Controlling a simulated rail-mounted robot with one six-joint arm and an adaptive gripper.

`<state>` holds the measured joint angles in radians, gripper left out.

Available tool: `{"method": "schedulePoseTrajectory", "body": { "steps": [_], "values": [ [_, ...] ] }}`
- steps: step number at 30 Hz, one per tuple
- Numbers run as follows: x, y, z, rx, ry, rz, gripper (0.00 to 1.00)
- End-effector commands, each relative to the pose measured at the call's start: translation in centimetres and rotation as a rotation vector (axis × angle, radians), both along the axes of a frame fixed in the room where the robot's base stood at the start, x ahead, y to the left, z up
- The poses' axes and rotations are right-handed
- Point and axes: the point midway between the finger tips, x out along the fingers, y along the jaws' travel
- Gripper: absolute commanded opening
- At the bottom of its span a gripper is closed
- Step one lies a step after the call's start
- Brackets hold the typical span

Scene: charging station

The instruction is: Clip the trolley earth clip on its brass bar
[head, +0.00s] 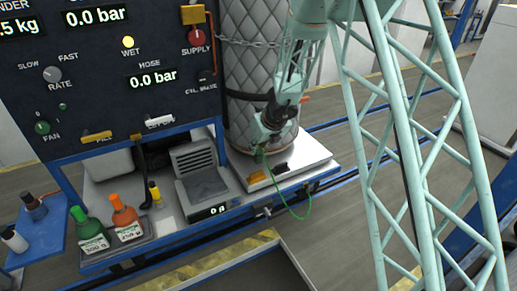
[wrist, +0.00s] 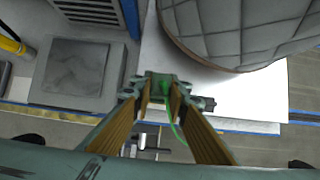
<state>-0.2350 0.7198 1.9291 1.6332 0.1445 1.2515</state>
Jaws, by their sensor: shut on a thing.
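My gripper (head: 263,143) hangs over the front edge of the white platform, pointing down. It is shut on the green earth clip (head: 260,157). In the wrist view the clip (wrist: 165,86) shows between the fingertips (wrist: 165,96). A thin green cable (head: 288,208) runs from the clip down past the platform's front edge and loops back up to the right. A small brass-coloured piece (head: 257,178), probably the brass bar, sits at the platform's front edge just below the clip. I cannot tell whether the clip touches it. The fingers hide that spot in the wrist view.
A quilted grey cylinder (head: 258,70) with a chain stands on the white platform (head: 310,152) close behind my gripper. A grey scale (head: 205,184) is to the left, with green (head: 90,232) and orange (head: 124,213) bottles beyond. A control panel (head: 110,75) rises at upper left.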

Motion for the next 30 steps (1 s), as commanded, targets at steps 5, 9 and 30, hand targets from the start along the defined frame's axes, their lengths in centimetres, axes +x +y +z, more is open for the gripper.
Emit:
{"method": "schedulePoseTrajectory", "body": {
  "steps": [5,9,30],
  "values": [
    [0.5,0.1,0.2,0.001,0.0,-0.005,0.04],
    [0.5,0.2,0.1,0.001,-0.001,-0.007,0.04],
    [0.5,0.1,-0.9,0.0,0.0,-0.007,0.04]
  ]
}}
